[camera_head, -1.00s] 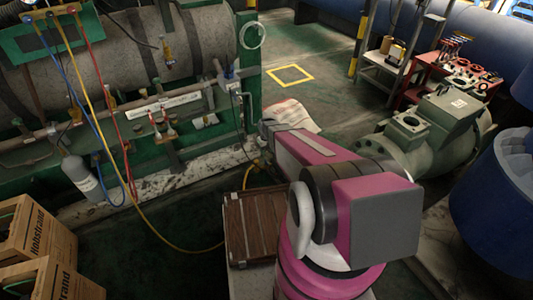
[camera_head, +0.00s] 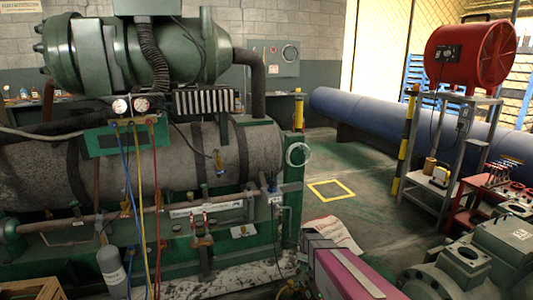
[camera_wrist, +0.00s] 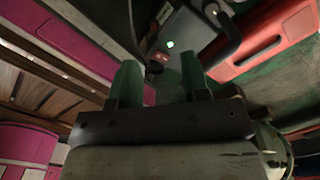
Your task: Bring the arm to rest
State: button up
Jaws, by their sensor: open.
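My gripper (camera_wrist: 160,64) shows in the wrist view with its two green fingers apart and nothing visible between them. Beyond the fingertips is a dark grey device (camera_wrist: 183,38) with a small lit green light. I cannot tell how far it is from the fingers. In the head view only a pink link of my arm shows at the bottom edge, right of centre. My gripper itself is out of that view.
A green machine with a large cylinder (camera_head: 235,150) fills the left. Two gauges hang on it with blue, yellow and red hoses, near a grey bottle (camera_head: 111,268). A red cart (camera_head: 470,215) and grey pump (camera_head: 480,262) stand right.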

jog(key=s+r+n, duration=1.6)
jog(key=r+n, duration=0.3)
jog(key=n, duration=0.4)
jog(key=shift+s+r, duration=0.15)
jog(key=shift+s, duration=0.1)
